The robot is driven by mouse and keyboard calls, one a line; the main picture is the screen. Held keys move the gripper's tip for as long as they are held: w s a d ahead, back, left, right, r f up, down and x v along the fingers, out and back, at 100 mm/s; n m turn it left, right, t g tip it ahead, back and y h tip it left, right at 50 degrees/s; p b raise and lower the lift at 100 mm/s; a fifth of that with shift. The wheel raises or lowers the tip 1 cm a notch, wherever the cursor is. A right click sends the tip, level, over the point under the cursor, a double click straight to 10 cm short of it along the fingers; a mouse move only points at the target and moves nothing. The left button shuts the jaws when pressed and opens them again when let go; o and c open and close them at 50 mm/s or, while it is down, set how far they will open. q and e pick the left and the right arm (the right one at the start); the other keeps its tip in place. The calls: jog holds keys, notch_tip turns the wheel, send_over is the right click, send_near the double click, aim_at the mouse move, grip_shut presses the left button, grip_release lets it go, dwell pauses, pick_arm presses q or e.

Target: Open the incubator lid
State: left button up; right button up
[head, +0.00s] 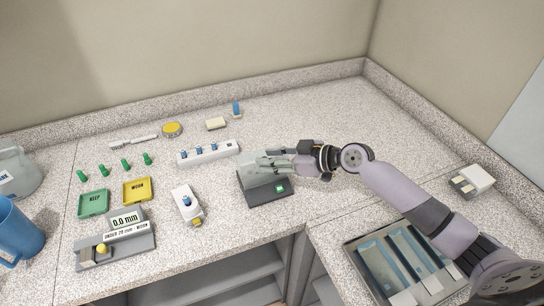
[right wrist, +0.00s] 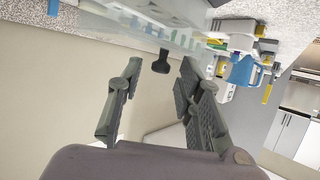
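My right gripper (head: 273,162) reaches in from the right, low over the back of the lid. In the right wrist view my right gripper (right wrist: 160,72) has its fingers spread, with a small black tab (right wrist: 162,62) between them, apparently not clamped. My left gripper is not in view.
A white rack with blue-capped vials (head: 208,152) stands behind and left of the incubator. A white device (head: 187,204) stands to its left. Further left are a gauge (head: 116,242), a green tray (head: 93,204) and a yellow tray (head: 137,190). Counter behind my right arm is clear.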

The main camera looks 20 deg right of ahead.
grip_shut()
dwell(0.3)
dwell(0.5)
